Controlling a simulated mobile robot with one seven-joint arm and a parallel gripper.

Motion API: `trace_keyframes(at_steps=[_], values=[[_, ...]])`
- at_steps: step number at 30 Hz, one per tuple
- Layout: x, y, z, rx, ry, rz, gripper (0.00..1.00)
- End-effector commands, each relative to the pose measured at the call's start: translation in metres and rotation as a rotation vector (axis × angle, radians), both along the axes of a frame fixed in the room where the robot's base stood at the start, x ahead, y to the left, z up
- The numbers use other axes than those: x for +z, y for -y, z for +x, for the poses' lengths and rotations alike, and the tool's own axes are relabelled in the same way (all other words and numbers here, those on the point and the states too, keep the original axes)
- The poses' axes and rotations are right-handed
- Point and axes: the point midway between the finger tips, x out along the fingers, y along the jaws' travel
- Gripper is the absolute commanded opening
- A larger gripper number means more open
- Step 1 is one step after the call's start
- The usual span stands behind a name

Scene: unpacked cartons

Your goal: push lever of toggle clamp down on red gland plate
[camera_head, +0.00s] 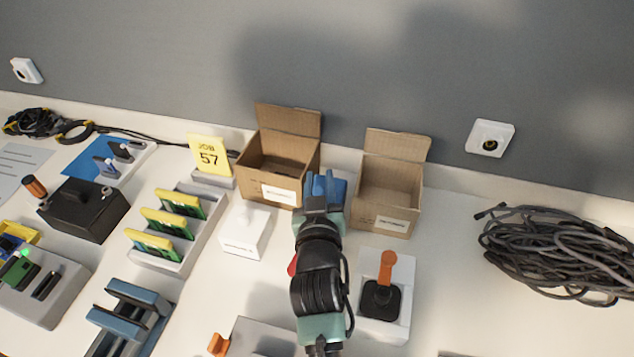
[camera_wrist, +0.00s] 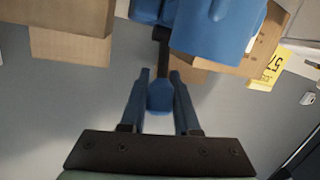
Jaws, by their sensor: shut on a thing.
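My gripper (camera_head: 325,190) reaches between the two cartons in the head view. In the wrist view its two blue fingers (camera_wrist: 161,95) are shut on a blue knob (camera_wrist: 160,97). A dark rod (camera_wrist: 161,50) shows behind the knob, close to a larger blue body (camera_wrist: 215,30). I cannot tell whether these parts form the toggle clamp. A small red patch (camera_head: 293,265) shows beside my arm; my arm hides what it belongs to, so I cannot confirm it as the red gland plate.
Two open cartons (camera_head: 258,168) (camera_head: 372,212) flank my gripper. A white block (camera_head: 246,232) stands left of my arm. A rack (camera_head: 197,240) holds yellow-green boards. A cable coil (camera_head: 560,250) lies right, with bare bench (camera_head: 450,270) between it and the orange lever.

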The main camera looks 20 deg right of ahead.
Motion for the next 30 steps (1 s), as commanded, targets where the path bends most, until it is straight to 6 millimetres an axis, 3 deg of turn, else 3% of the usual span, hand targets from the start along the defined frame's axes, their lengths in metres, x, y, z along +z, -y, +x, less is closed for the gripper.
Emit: trace_keyframes(at_steps=[4, 5, 7, 19, 30], values=[[-0.002, -0.001, -0.001, 0.002, -0.006, -0.001, 0.0], [-0.003, -0.001, -0.001, 0.002, -0.006, -0.001, 0.33], [-0.003, -0.001, -0.001, 0.001, -0.006, 0.0, 0.42], [-0.001, -0.005, -0.01, 0.002, -0.006, 0.003, 0.42], [0.01, -0.028, -0.072, 0.002, -0.007, 0.004, 0.42]])
